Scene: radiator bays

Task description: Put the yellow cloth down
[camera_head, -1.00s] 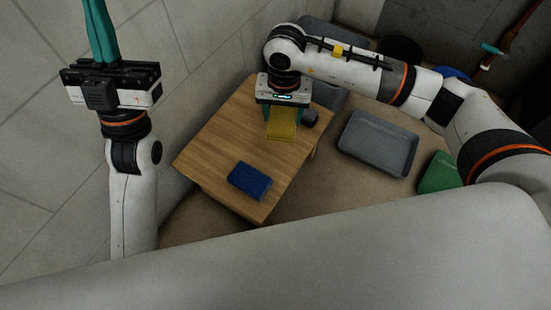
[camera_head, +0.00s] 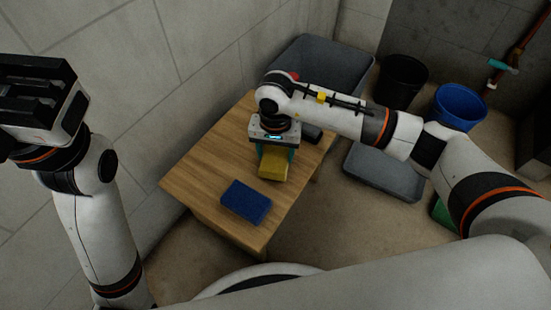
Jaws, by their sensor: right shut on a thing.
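The yellow cloth (camera_head: 273,168) is between the teal fingers of my right gripper (camera_head: 275,153), which is shut on it. The gripper points down over the wooden table (camera_head: 205,165). The cloth hangs at or just above the tabletop, and I cannot tell whether it touches. The gripper hides its upper part.
A blue block-like item (camera_head: 246,201) lies on the table in front of the cloth. A dark item (camera_head: 312,134) is behind the gripper. A grey tray (camera_head: 383,172), grey bin (camera_head: 322,62), black bucket (camera_head: 403,82) and blue bucket (camera_head: 460,106) stand beyond. Bare tabletop shows at left.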

